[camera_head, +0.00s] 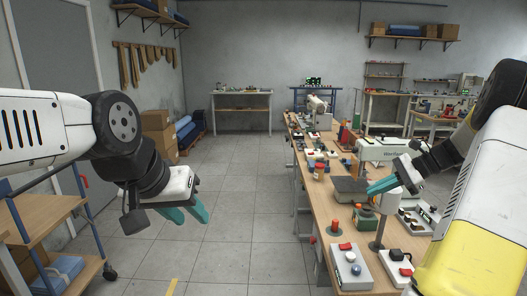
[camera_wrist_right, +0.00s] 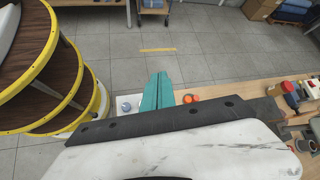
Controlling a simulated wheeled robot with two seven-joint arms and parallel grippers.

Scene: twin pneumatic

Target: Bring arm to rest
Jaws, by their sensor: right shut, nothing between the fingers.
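My left gripper (camera_head: 195,216) hangs over the open floor left of the workbench, its teal fingers pointing down and to the right with a gap between them; it holds nothing visible. My right gripper (camera_head: 372,188) is above the workbench (camera_head: 328,208), with its teal fingers pointing left, close to a dark grey block in the picture. In the right wrist view the right fingers (camera_wrist_right: 158,90) lie together, shut and empty. Whether they touch anything below is hard to tell.
On the bench near the right gripper are a dark grey block (camera_head: 349,190), an orange-topped button (camera_head: 335,226) and a white control box (camera_head: 348,266). A shelved cart (camera_head: 45,215) stands at the left. The floor (camera_head: 240,215) between is clear.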

